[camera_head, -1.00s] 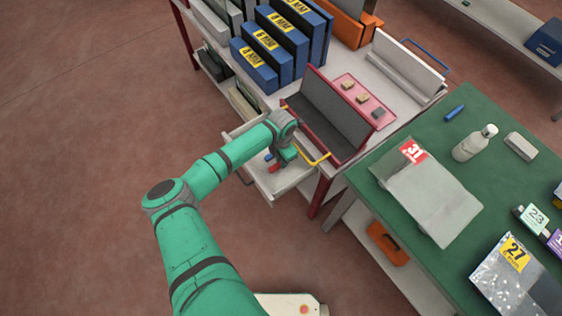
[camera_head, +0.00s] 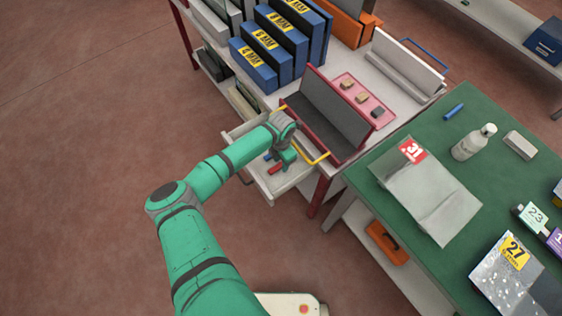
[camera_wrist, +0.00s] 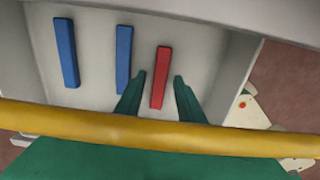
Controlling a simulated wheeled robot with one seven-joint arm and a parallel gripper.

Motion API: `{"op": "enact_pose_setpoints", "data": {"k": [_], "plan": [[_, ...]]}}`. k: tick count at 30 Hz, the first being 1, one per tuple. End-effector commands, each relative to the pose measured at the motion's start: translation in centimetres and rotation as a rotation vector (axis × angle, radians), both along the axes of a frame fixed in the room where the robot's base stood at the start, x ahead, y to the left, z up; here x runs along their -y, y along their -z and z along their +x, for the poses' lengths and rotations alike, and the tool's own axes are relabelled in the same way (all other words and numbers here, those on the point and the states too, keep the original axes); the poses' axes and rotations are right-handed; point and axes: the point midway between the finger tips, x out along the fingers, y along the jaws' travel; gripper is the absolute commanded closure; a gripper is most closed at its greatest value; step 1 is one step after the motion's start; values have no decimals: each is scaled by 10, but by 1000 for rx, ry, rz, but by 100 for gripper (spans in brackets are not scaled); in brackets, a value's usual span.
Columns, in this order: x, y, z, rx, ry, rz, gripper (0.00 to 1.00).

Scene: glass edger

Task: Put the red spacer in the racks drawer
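The red spacer (camera_wrist: 161,77) lies in the open drawer (camera_head: 254,130), beside two blue spacers (camera_wrist: 66,52) (camera_wrist: 123,58) in the wrist view. In the head view the red spacer (camera_head: 276,169) shows just under my gripper (camera_head: 282,162). My gripper (camera_wrist: 159,77) is open over the drawer, one fingertip on each side of the red spacer, with a visible gap on both sides. The spacer looks to rest on the drawer floor. How far my fingertips stand above that floor I cannot tell.
A yellow handle bar (camera_wrist: 150,131) crosses the wrist view in front of my fingers; it belongs to the red-framed grey rack (camera_head: 335,115) above the drawer. Blue boxes (camera_head: 255,66) stand on the bench. A green table (camera_head: 360,178) is to the right.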

Motion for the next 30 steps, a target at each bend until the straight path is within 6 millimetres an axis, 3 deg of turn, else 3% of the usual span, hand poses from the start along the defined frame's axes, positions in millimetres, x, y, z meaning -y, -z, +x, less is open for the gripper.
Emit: {"op": "enact_pose_setpoints", "data": {"k": [18, 30], "plan": [[0, -105, 1, 3, 2, 1, 65], [0, -119, 0, 0, 1, 0, 65]]}}
